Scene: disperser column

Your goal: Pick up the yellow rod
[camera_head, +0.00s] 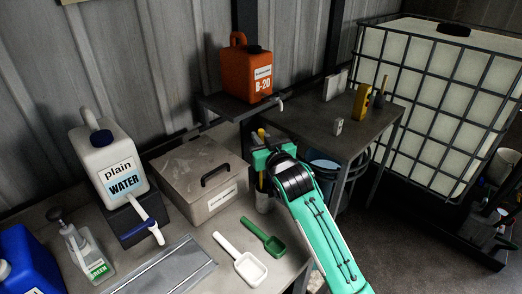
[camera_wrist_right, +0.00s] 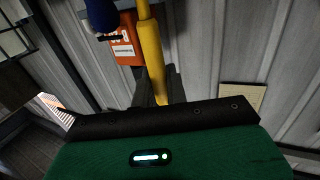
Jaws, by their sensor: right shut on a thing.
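The yellow rod (camera_head: 261,133) stands roughly upright at the right end of the bench, its top showing above my right gripper (camera_head: 262,160). Whether the rod's lower end is inside the cup is unclear. My left gripper is not in view.
A lidded metal box (camera_head: 190,170) is just left of the gripper. A white scoop (camera_head: 240,260) and a green scoop (camera_head: 263,238) lie in front. An orange B-20 canister (camera_head: 248,75) stands on a shelf behind. A dark side table (camera_head: 310,120) is at the right.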

